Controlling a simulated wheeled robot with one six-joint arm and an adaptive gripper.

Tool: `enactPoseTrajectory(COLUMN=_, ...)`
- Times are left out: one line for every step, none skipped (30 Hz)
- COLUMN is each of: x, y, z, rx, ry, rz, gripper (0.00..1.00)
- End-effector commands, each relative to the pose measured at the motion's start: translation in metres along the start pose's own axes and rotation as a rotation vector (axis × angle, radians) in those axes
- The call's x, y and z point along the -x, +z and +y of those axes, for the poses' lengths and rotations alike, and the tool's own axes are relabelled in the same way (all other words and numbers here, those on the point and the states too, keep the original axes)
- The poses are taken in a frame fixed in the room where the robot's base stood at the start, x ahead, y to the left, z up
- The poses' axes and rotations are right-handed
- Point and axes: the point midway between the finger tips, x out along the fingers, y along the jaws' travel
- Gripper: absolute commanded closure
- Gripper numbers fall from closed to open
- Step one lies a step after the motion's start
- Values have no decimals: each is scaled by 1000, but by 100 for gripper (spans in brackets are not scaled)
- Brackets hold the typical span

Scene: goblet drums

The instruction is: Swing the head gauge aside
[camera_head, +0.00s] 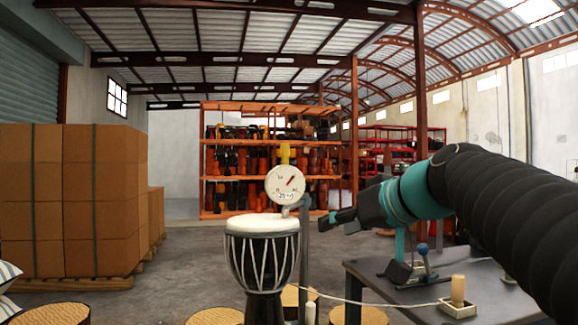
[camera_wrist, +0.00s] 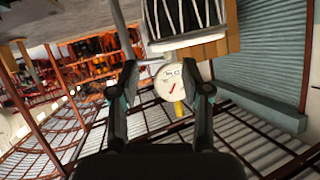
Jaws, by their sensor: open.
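The head gauge (camera_head: 285,185) is a round white dial with a red needle and a yellow top piece. It stands over the pale head of a goblet drum (camera_head: 263,255), beside a grey upright post (camera_head: 305,255). My gripper (camera_head: 337,218) is right of the dial and slightly lower, pointing left. In the wrist view, the gauge (camera_wrist: 168,84) shows between the open fingers of my gripper (camera_wrist: 165,93), yellow end toward my palm. Its depth relative to the fingertips is unclear there. The corded drum body (camera_wrist: 180,18) shows beyond it. Nothing is held.
A dark table (camera_head: 420,290) at right carries a blue-knobbed clamp device (camera_head: 422,262) and a wooden peg (camera_head: 458,290) in a small tray. A pale cord (camera_head: 370,303) crosses to the table. Woven-topped stools (camera_head: 215,316) line the front. Stacked cartons (camera_head: 75,200) stand left.

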Motion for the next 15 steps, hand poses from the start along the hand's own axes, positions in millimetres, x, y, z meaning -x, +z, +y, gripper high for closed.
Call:
enactPoseTrajectory(x=-6, y=-23, z=2, rx=29, ry=-31, rz=58, gripper=52)
enactPoseTrajectory(x=-6, y=-38, z=1, rx=50, ry=-51, rz=93, gripper=52)
enactPoseTrajectory(x=-6, y=-57, z=0, rx=77, ry=-75, rz=138, gripper=52)
enactPoseTrajectory(x=-6, y=-71, z=-2, rx=97, ry=-92, rz=172, gripper=52)
enactPoseTrajectory(x=-5, y=-83, z=-3, rx=115, ry=-107, rz=203, gripper=52)
enactPoseTrajectory(x=-4, y=-97, z=-4, rx=138, ry=-124, rz=240, gripper=52)
enactPoseTrajectory(x=-2, y=-106, z=-5, rx=154, ry=-136, rz=266, gripper=52)
enactPoseTrajectory(x=-1, y=-114, z=-6, rx=169, ry=-147, rz=289, gripper=52)
enactPoseTrajectory(x=1, y=-124, z=-7, rx=186, ry=-159, rz=315, gripper=52)
enactPoseTrajectory(x=2, y=-130, z=-8, rx=197, ry=-166, rz=332, gripper=52)
enactPoseTrajectory(x=3, y=-134, z=-9, rx=206, ry=-172, rz=346, gripper=52)
enactPoseTrajectory(x=4, y=-140, z=-10, rx=217, ry=-178, rz=361, gripper=52)
enactPoseTrajectory(x=4, y=-142, z=-10, rx=221, ry=-183, rz=370, gripper=52)
enactPoseTrajectory(x=5, y=-145, z=-11, rx=225, ry=-185, rz=376, gripper=52)
enactPoseTrajectory(x=4, y=-148, z=-12, rx=230, ry=-188, rz=382, gripper=52)
